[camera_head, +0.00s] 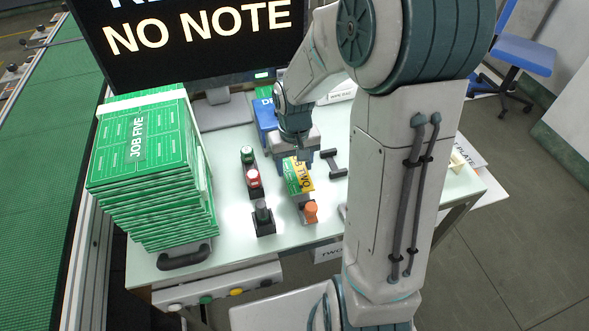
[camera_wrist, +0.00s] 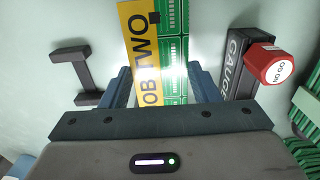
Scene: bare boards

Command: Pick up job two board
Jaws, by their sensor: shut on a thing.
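The job two board (camera_head: 293,177) is a green circuit board with a yellow strip lettered "JOB TWO". In the wrist view the board (camera_wrist: 172,60) runs up between the two jaws, and its top end is out of frame. My gripper (camera_head: 305,158) is above the table and shut on the board. In the wrist view my gripper (camera_wrist: 158,85) has one blue-grey finger on each side of the board. The gripper hides the board's far end in the head view. I cannot tell whether the board touches the table.
A tall stack of green JOB FIVE boards (camera_head: 150,150) stands left on the pale table (camera_head: 225,130). A red-topped gauge (camera_wrist: 270,65) is beside the board. An orange-topped post (camera_head: 310,212) is in front of it. A dark handle (camera_head: 333,163) lies right. A monitor (camera_head: 190,40) stands behind.

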